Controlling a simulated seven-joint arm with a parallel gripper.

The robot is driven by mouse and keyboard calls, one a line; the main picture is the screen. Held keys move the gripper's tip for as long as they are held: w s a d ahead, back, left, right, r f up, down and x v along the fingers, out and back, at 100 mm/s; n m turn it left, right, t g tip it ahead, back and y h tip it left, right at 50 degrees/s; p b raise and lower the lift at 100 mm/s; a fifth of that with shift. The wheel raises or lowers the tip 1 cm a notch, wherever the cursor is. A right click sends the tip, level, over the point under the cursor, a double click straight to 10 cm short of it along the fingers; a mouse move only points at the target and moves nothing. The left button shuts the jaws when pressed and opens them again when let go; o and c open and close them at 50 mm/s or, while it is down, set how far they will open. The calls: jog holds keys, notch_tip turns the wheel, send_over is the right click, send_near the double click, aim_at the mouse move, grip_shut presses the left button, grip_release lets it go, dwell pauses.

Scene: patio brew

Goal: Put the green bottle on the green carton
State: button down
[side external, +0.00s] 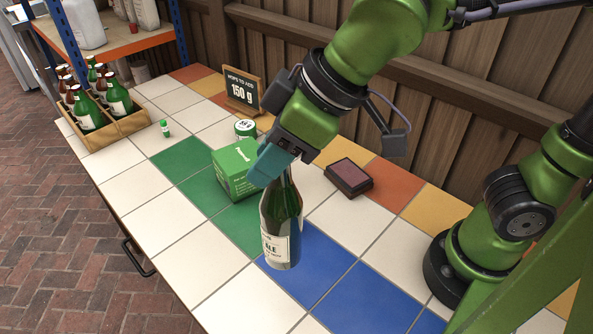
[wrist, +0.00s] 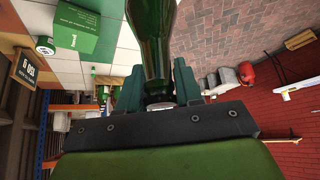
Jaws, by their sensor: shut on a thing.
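The green bottle (side external: 281,226) with a cream label hangs upright below my gripper (side external: 272,163) in the side external view. My gripper is shut on its neck. In the wrist view the bottle (wrist: 152,35) runs up from between the fingers of my gripper (wrist: 158,90). The green carton (side external: 236,170) stands on the tiled table just left of the bottle, partly behind my gripper. The carton also shows at the upper left of the wrist view (wrist: 75,28). I cannot tell for sure whether the bottle's base touches the table.
A small green-and-white tin (side external: 245,129) stands behind the carton, near a "150 g" sign (side external: 243,92). A dark red box (side external: 348,177) lies to the right. A wooden crate of bottles (side external: 108,129) and a small green-capped vial (side external: 165,128) are at the left. White tiles in front are clear.

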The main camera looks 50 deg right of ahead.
jog(key=w+d+r+m+t+h, duration=0.1)
jog(key=w+d+r+m+h, duration=0.15)
jog(key=w+d, duration=0.45)
jog(key=w+d+r+m+h, duration=0.1)
jog(key=w+d+m, duration=0.3)
jog(key=d, duration=0.5)
jog(key=w+a+f, duration=0.1)
jog(key=w+f, duration=0.1)
jog(key=w, duration=0.5)
jog(key=w+a+f, duration=0.2)
jog(key=w, duration=0.6)
jog(key=shift+w+a+f+n, duration=0.25)
jog(key=shift+w+f+n, duration=0.05)
jog(key=shift+f+n, duration=0.05)
jog(key=shift+f, duration=0.1)
jog(key=c, duration=0.8)
grip_release()
jog(key=shift+f, duration=0.15)
jog(key=shift+o, duration=0.2)
